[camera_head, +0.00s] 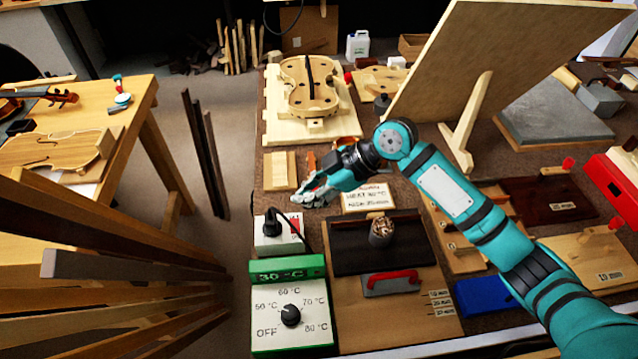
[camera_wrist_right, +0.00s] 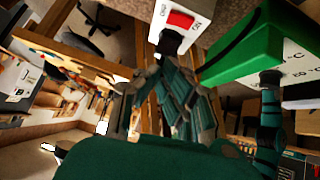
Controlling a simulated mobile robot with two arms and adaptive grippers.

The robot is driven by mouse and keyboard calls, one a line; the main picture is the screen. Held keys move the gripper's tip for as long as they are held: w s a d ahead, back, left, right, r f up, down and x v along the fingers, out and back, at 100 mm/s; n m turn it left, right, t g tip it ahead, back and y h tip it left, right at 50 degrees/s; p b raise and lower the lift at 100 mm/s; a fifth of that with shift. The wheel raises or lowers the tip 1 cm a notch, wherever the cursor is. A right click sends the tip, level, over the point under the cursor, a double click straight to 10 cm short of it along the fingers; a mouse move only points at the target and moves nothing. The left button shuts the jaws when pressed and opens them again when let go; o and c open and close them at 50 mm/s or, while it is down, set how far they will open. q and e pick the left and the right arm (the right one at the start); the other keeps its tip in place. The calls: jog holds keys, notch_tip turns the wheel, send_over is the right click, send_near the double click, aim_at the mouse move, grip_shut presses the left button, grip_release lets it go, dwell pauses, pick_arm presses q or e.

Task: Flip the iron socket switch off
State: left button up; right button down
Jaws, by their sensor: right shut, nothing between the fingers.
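The iron socket (camera_head: 264,243) is a white box on the bench's left edge, with a black plug (camera_head: 271,225) and its cable on it. A red switch (camera_head: 296,228) is at its right side. In the right wrist view the red switch (camera_wrist_right: 181,20) sits on the white socket face (camera_wrist_right: 203,14) between small markings; one looks like "ON". My right gripper (camera_head: 305,198) is shut and empty, just behind and above the socket. My left gripper is not in view.
A green-and-white temperature box (camera_head: 266,320) with a black dial and a "30 °C" display stands in front of the socket. A board with a red-handled tool (camera_head: 391,283) and a cylinder (camera_head: 381,232) lies right. A violin body (camera_head: 309,88) is behind; a leaning panel (camera_head: 480,60) stands back right.

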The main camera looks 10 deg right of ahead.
aim_at(295, 223)
jog(key=x, duration=0.3)
jog(key=shift+w+a+f, duration=0.1)
jog(key=shift+a+f, duration=0.15)
jog(key=shift+a, duration=0.1)
notch_tip(295, 223, down, 3)
jog(key=shift+w+r+p, duration=0.15)
jog(key=shift+w+p, duration=0.05)
jog(key=shift+p, duration=0.15)
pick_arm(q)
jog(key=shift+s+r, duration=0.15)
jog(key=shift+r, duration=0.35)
pick_arm(e)
jog(key=shift+w+f, duration=0.1)
jog(key=shift+f, duration=0.7)
jog(key=shift+w+f+b, duration=0.1)
jog(key=shift+f+b, duration=0.15)
jog(key=shift+b, duration=0.1)
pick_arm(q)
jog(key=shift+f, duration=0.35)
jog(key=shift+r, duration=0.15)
pick_arm(e)
jog(key=shift+s+r+p, duration=0.15)
jog(key=shift+s+p, duration=0.6)
jog(key=shift+s, duration=0.05)
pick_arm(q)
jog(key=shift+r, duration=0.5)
